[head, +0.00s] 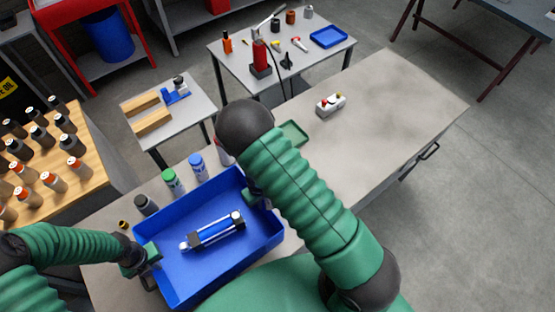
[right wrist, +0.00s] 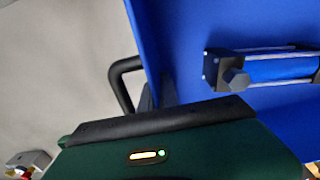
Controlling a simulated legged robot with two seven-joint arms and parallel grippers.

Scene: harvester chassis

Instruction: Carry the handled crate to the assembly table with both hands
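The handled crate (head: 180,283) is a blue open tray on the near left part of a long grey table (head: 385,110). A silver and blue cylinder (head: 215,231) lies inside it. My left gripper (head: 150,262) is at the crate's left wall, beside a dark handle. My right gripper (head: 254,196) is at the right wall, partly covered by my arm. In the right wrist view the crate (right wrist: 205,25), its black handle (right wrist: 122,85) and the cylinder (right wrist: 275,67) show beyond the gripper body. The fingertips are not clear in either view, so any grip on the handles is unseen.
Several bottles (head: 172,181) stand just behind the crate. A green tray (head: 293,134) and a small white fitting (head: 331,104) sit farther along the table. Its right part is mostly clear. A wooden-topped bench (head: 85,150) with several bottles is at left; a tool table (head: 300,62) stands behind.

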